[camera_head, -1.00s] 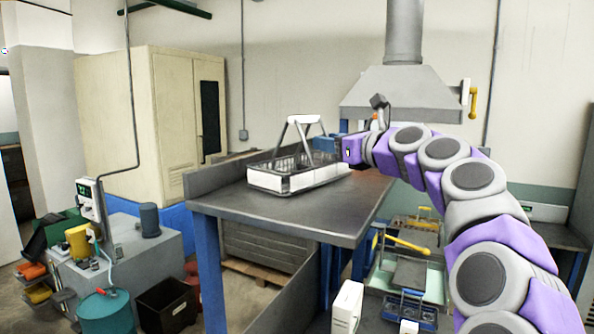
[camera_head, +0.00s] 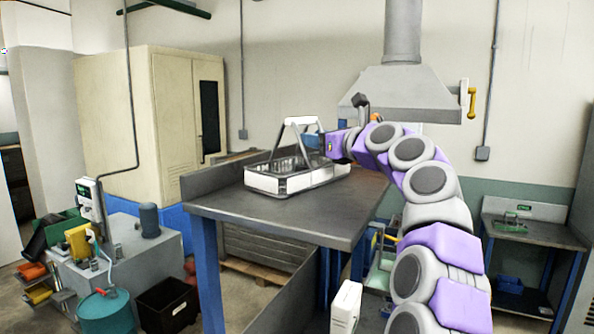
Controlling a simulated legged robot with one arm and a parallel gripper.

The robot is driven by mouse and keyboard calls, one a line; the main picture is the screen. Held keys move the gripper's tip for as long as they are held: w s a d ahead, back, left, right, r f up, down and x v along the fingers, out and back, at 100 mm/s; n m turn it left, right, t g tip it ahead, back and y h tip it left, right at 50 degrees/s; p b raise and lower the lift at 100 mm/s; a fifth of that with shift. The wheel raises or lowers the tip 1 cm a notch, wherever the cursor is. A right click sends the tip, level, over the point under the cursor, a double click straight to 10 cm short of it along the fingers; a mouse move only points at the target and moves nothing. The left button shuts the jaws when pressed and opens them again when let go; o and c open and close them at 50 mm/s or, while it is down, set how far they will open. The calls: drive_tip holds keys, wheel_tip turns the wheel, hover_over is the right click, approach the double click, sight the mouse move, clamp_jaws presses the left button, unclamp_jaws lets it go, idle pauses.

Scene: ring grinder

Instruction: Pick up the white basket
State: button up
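The white basket (camera_head: 283,185) stands upright on the grey table (camera_head: 240,203), near its back left. It has a dark inside and a raised white handle. My purple and grey arm reaches in from the lower right. Its end, my gripper (camera_head: 317,141), is at the right side of the raised handle, just above the basket's right end. The handle partly hides the fingers, and they are too small to tell whether they are open or touching the handle.
A low rim (camera_head: 222,174) runs along the table's back left. A grey hood (camera_head: 405,92) hangs behind my arm. A cream cabinet (camera_head: 165,120) stands at the left. A grey machine (camera_head: 140,245) and a teal barrel (camera_head: 106,312) are at lower left. A workbench (camera_head: 530,232) is at right.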

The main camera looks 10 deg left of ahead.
drive_tip(key=shift+d, duration=0.6)
drive_tip(key=shift+c, duration=1.3)
drive_tip(key=shift+a, duration=0.85)
clamp_jaws()
drive_tip(key=shift+d, duration=0.55)
drive_tip(key=shift+a, duration=0.1)
